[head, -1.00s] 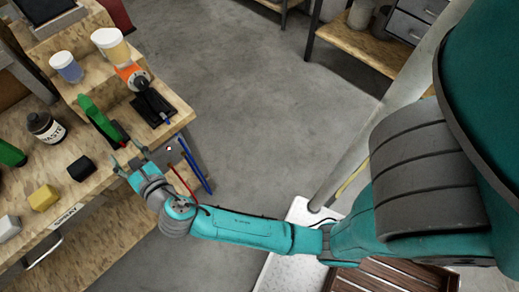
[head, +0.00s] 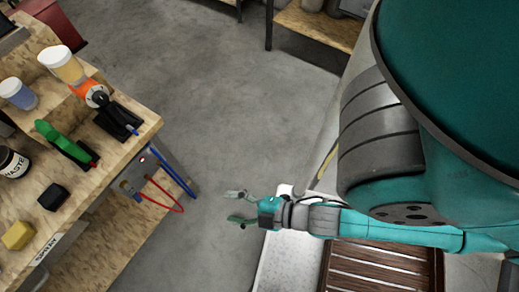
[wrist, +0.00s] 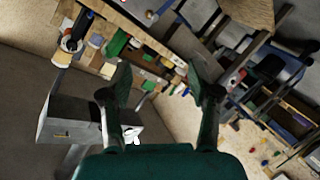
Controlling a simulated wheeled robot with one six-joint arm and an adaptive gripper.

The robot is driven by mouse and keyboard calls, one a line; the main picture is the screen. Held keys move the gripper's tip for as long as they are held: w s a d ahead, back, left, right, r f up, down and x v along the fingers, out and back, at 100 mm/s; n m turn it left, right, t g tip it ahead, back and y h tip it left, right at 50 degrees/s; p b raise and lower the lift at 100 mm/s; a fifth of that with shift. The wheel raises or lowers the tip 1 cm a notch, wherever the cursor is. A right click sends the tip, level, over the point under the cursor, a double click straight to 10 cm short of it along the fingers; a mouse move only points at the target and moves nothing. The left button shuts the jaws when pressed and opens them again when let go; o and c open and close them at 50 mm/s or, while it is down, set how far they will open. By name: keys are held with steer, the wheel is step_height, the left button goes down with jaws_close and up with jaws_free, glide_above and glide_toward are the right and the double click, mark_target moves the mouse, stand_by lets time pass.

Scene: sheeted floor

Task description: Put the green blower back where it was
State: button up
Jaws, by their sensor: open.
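The green blower (head: 62,142) is on the wooden workbench (head: 28,207), left of the black holder (head: 118,120) and close to the bench's right edge. A dark and red part shows at its near right end; I cannot tell how it is seated there. My gripper (head: 238,207) is open and empty, out over the floor to the right of the bench, well apart from the blower. In the wrist view my gripper (wrist: 160,80) shows two spread fingers with nothing between them.
An orange tool (head: 91,94) stands at the black holder. White-capped bottles (head: 62,65), a black block (head: 54,197) and a yellow block (head: 18,236) are on the bench. A red cable (head: 165,200) hangs off its edge. Grey floor (head: 225,120) is clear between bench and my arm.

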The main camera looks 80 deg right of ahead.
steer(key=s+d+r+m, duration=0.1)
steer(key=s+r+m, duration=0.4)
steer(key=s+m, duration=0.2)
steer(key=shift+s+r+m+h, duration=0.3)
steer(key=shift+m+h, duration=0.1)
steer(key=shift+m, duration=0.6)
steer(key=shift+d, duration=0.1)
